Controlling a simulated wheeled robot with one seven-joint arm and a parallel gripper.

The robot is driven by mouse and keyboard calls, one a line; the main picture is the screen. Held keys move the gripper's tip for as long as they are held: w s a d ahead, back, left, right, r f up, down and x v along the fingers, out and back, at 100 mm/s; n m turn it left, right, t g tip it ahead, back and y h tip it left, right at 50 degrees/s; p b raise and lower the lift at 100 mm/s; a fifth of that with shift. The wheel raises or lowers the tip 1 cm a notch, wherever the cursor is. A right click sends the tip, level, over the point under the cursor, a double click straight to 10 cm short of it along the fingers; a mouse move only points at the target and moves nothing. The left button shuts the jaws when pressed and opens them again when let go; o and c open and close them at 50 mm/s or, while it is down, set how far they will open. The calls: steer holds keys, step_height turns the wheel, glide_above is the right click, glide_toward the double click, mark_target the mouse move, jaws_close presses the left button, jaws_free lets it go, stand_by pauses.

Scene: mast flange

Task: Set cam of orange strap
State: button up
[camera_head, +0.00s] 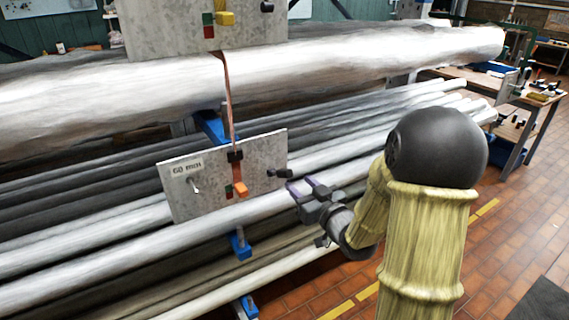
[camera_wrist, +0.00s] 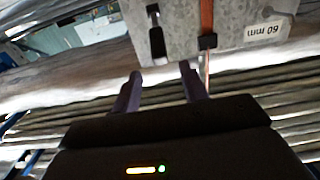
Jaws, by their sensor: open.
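A narrow orange-brown strap (camera_head: 230,105) runs down from the upper grey plate to the lower grey plate (camera_head: 213,183), labelled "60 mm". An orange cam lever (camera_head: 240,188) sits low on the lower plate, below a black block (camera_head: 235,156) and beside a small red-and-green mark. My gripper (camera_head: 296,188) is open and empty, just right of the lower plate and apart from the orange cam. The wrist view is upside down. There my open fingers (camera_wrist: 160,70) point towards the plate (camera_wrist: 235,22), below a black fitting (camera_wrist: 157,40); the strap (camera_wrist: 206,18) passes right of them.
The black fitting on the plate's right edge (camera_head: 279,173) is close to my fingertips. An upper plate (camera_head: 160,35) carries a yellow cam (camera_head: 225,18). Long grey pipes lie on a blue rack (camera_head: 240,245) behind and below. Tiled floor (camera_head: 520,215) is open at right.

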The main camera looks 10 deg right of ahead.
mark_target(284, 169)
steer(key=p+x, duration=0.2)
steer(key=x, duration=0.7)
steer(key=shift+s, duration=0.1)
jaws_close()
